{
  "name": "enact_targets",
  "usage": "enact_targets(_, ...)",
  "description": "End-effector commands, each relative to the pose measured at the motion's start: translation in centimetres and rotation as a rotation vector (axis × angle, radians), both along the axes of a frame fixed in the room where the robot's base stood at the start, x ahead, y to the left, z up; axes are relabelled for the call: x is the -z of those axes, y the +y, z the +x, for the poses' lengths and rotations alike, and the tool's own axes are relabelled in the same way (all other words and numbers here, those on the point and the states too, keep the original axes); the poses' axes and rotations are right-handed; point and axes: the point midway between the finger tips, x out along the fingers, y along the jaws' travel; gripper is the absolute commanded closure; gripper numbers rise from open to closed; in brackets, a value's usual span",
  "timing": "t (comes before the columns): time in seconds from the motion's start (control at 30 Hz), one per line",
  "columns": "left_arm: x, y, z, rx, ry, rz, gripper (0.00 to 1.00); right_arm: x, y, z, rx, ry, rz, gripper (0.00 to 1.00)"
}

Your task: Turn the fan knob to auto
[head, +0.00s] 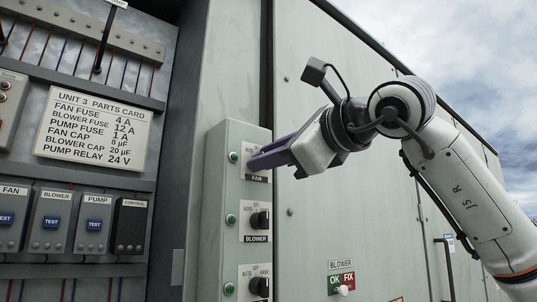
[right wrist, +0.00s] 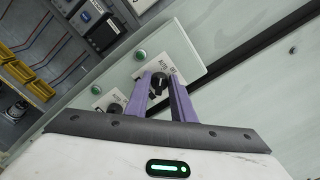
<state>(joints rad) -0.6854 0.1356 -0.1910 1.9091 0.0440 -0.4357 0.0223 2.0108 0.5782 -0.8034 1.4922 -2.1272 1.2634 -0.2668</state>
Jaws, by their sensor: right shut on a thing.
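The fan knob is a black rotary knob on the upper part of a pale green control panel (head: 229,200), above a plate marked FAN (head: 257,178). In the head view my right gripper (head: 253,161) covers the knob, its purple fingers reaching the panel from the right. In the right wrist view the dark fan knob (right wrist: 158,84) sits between the purple fingertips of the right gripper (right wrist: 161,80), which is shut on it. I cannot tell which position the knob points to. My left gripper is not in view.
Below the fan knob are the blower knob (head: 260,220) and another black knob (head: 260,287), with green lamps at their left. An open cabinet with a parts card (head: 93,131) and TEST modules (head: 51,221) is at the left. A blower OK/FIX switch (head: 342,287) is at lower right.

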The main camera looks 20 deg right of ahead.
Motion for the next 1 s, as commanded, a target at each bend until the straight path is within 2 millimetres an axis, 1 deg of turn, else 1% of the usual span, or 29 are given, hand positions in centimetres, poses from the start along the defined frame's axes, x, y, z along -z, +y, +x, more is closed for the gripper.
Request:
enact_targets(0.37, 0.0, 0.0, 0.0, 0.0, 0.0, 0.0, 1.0, -0.1, 0.0, -0.1, -0.001, -0.004, -0.005, 1.0)
enact_targets(0.4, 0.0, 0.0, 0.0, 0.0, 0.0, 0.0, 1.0, -0.1, 0.0, -0.1, -0.001, -0.004, -0.005, 0.73)
enact_targets(0.47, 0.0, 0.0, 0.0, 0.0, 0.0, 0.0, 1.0, -0.1, 0.0, -0.1, -0.001, -0.004, -0.005, 0.63)
enact_targets(0.5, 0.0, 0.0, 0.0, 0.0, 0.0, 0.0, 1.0, -0.1, 0.0, -0.1, -0.001, -0.004, -0.005, 0.61)
enact_targets(0.8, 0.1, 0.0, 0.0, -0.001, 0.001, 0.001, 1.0, 0.0, -0.1, -0.2, 0.0, -0.003, -0.004, 0.61)
enact_targets(0.87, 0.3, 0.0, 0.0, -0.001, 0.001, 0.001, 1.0, 0.0, -0.2, -0.7, 0.0, -0.004, -0.004, 0.61)
enact_targets(0.97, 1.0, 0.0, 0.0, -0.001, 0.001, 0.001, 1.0, 0.1, -0.8, -1.9, 0.001, -0.006, -0.003, 0.61)
enact_targets(1.0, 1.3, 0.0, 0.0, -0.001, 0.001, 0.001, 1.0, 0.2, -1.0, -2.7, 0.001, -0.007, -0.004, 0.61)
